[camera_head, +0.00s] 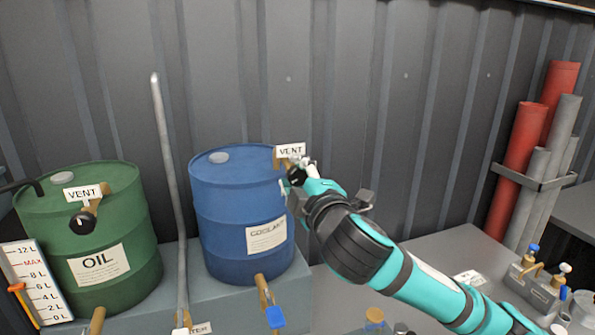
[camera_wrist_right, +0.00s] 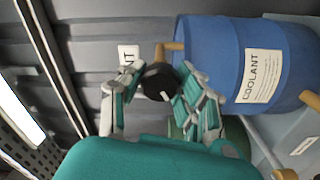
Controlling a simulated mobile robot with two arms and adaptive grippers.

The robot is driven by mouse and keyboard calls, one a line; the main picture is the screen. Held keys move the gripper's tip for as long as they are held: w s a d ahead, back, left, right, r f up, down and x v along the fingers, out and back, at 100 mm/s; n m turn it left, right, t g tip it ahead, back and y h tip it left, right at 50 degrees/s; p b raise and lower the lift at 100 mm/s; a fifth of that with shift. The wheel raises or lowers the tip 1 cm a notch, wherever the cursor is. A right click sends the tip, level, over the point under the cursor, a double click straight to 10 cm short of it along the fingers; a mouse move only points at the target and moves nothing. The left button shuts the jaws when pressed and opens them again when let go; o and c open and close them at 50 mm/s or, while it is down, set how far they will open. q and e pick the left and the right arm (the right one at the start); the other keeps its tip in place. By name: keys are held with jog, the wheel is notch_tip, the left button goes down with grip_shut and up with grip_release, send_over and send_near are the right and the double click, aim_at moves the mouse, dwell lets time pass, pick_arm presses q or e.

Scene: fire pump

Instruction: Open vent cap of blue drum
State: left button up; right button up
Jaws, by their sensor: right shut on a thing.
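The blue drum (camera_head: 233,210) with a "COOLANT" label stands on a grey ledge left of centre in the head view. It also shows in the right wrist view (camera_wrist_right: 215,55). Its black vent cap (camera_wrist_right: 159,82) sits at the end of a brass pipe at the drum's upper right, beside a white "VENT" tag (camera_head: 290,151). My right gripper (camera_wrist_right: 155,92) is shut on the vent cap, with a finger on either side of it. In the head view my right gripper (camera_head: 300,172) partly hides the cap. My left gripper is not in view.
A green "OIL" drum (camera_head: 88,240) with its own vent cap (camera_head: 82,223) stands at the left. A thin grey pipe (camera_head: 168,170) rises between the drums. Red and grey tubes (camera_head: 530,160) stand in a rack at the right. A corrugated wall closes the back.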

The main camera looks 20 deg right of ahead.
jog(key=shift+f, duration=0.1)
dwell(0.5)
jog(key=o, duration=1.2)
jog(key=shift+s, duration=0.1)
jog(key=s, duration=0.7)
jog(key=shift+s, duration=0.2)
